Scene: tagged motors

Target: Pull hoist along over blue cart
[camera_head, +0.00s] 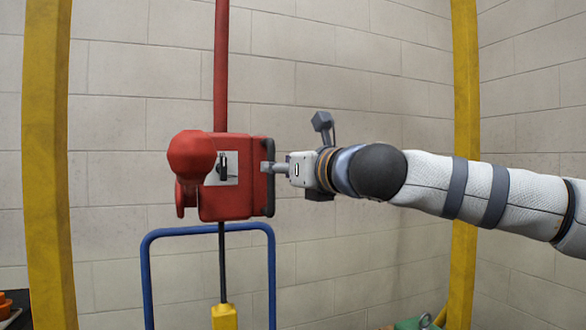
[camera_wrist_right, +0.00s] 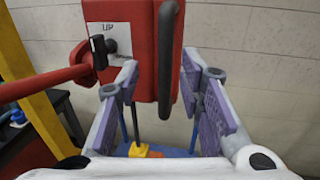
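The red hoist (camera_head: 240,196) hangs on a red vertical post, with a dark handle (camera_head: 265,195) along its right side. Its front has a plate with a black switch; the wrist view shows "UP" above the switch (camera_wrist_right: 110,46). A cable runs down from the hoist to a yellow block (camera_head: 224,317). The blue cart (camera_head: 205,231) shows as a tube frame below the hoist. My right gripper (camera_head: 268,167) reaches in from the right at the handle. In the wrist view its fingers (camera_wrist_right: 162,80) are apart, with the handle (camera_wrist_right: 168,60) between them. Contact is unclear.
Yellow posts stand at the left (camera_head: 47,160) and right (camera_head: 465,110). A block wall (camera_head: 340,90) is behind. Orange items (camera_head: 5,307) sit at the lower left, and a green object (camera_head: 415,323) lies low at the right.

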